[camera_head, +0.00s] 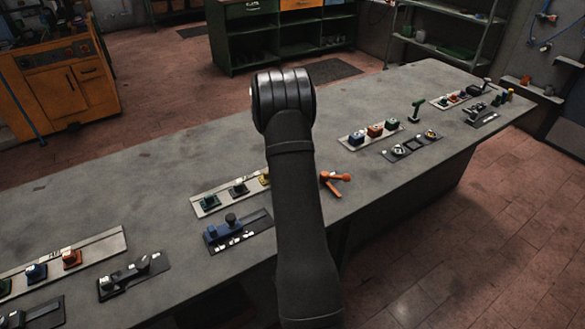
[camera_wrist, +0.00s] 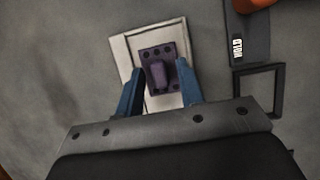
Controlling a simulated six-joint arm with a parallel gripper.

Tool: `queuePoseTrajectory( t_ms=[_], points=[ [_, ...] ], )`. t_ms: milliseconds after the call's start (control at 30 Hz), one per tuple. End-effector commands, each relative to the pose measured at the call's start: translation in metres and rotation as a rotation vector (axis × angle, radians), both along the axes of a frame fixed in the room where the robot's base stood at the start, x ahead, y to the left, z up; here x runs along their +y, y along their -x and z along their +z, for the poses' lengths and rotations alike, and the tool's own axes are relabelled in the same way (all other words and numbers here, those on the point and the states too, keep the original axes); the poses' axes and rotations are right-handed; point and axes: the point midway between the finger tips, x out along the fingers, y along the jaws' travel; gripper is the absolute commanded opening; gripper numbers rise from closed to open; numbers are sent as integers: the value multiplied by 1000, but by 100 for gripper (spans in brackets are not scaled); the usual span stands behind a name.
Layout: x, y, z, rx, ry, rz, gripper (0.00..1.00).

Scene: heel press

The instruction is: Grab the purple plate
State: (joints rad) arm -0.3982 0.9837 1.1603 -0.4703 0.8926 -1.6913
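In the wrist view, a small dark purple plate (camera_wrist: 172,52) with a raised purple block in its middle and dark holes around it lies on a pale panel (camera_wrist: 121,45). My gripper (camera_wrist: 160,82) is open, with one blue finger on each side of the plate's near part. A gap shows between the fingers and the raised block. I cannot tell whether the fingers touch the panel. In the head view my arm hides this spot, and neither the purple plate nor the gripper's fingers can be seen.
In the wrist view, a dark strip with a white label (camera_wrist: 237,46), an orange part (camera_wrist: 252,3) and a black square frame (camera_wrist: 260,91) lie to the right. In the head view the long grey bench (camera_head: 150,170) carries several control panels. An orange lever (camera_head: 336,182) stands right of my arm.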

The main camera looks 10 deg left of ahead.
Motion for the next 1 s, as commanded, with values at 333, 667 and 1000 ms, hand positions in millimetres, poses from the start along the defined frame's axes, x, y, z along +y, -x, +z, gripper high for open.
queuePoseTrajectory(
  t_ms=[333,667,1000],
  points=[
    [0,0,0,-1,-1,0,0],
    [0,0,13,-1,-1,1,0],
    [-36,9,65,-2,0,-3,0]
  ],
)
